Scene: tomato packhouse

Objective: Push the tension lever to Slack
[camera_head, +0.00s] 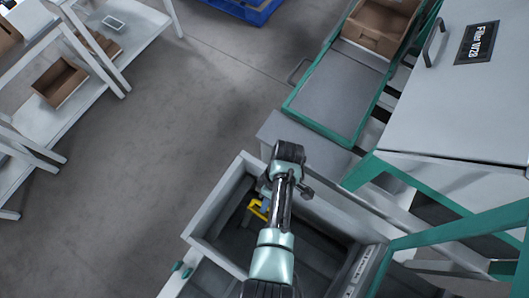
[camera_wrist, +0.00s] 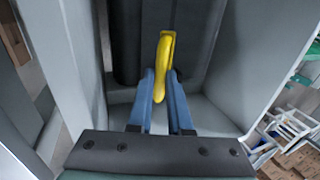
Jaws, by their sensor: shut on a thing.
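The yellow tension lever (camera_wrist: 164,60) stands inside a grey bin-like housing. In the wrist view, my gripper (camera_wrist: 162,78) has its two blue fingers on either side of the lever's lower part, shut on it. In the head view, the lever (camera_head: 257,208) shows as a small yellow piece left of my arm, and my gripper (camera_head: 264,203) is partly hidden by the arm.
Grey housing walls (camera_head: 215,215) surround the gripper closely. A green-framed conveyor (camera_head: 335,95) and a large grey machine labelled Filler W28 (camera_head: 460,90) stand to the right. A white shelf (camera_head: 75,105) with cardboard boxes is at the left. Open floor (camera_head: 160,150) lies between.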

